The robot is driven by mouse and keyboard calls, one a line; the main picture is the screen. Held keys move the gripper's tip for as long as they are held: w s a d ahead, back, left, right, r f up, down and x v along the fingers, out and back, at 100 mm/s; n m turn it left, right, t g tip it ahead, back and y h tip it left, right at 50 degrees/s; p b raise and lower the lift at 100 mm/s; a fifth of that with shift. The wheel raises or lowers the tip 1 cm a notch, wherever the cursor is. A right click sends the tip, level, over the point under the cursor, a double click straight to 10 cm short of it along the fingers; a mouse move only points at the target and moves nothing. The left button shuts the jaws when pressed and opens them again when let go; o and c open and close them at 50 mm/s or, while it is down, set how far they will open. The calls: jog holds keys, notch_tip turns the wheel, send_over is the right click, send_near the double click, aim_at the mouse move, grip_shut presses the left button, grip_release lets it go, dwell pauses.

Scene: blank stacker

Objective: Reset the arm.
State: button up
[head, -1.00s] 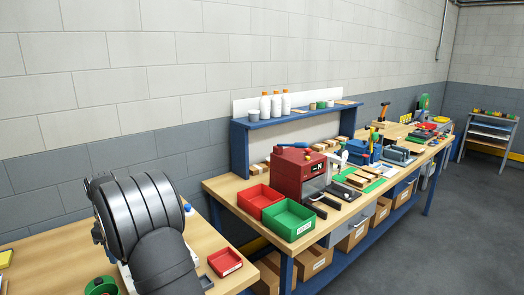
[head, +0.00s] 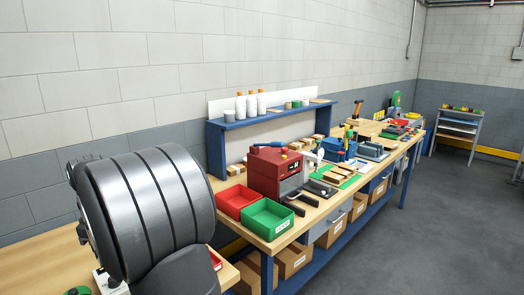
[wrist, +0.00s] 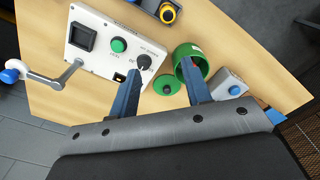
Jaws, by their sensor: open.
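My gripper (wrist: 164,70) shows in the wrist view with its two blue fingers spread wide and nothing held between them. It is above a wooden bench top (wrist: 45,98). Under and around the fingers are a white control box (wrist: 100,48) with a green button and a black knob, a green round lid (wrist: 168,83) and an open green cylinder (wrist: 193,52). The right finger overlaps the cylinder in the picture; I cannot tell whether they touch. In the head view, my dark grey arm links fill the lower left and hide part of the near bench; my gripper does not show there.
In the wrist view, a grey box with a blue button (wrist: 233,89) lies right and a crank handle (wrist: 52,80) left. In the head view, a second bench holds red (head: 236,199) and green trays (head: 266,219) and a red machine (head: 276,172). Floor at right is clear.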

jog(key=s+a+f, duration=0.1)
jog(key=a+f, duration=0.1)
jog(key=a, duration=0.1)
jog(key=s+a+f, duration=0.2)
jog(key=a, duration=0.1)
jog(key=s+a+f, duration=0.2)
jog(key=a, duration=0.1)
jog(key=shift+a+f, duration=0.15)
jog(key=shift+a, duration=0.15)
jog(key=shift+a+f, duration=0.25)
jog(key=shift+f, duration=0.45)
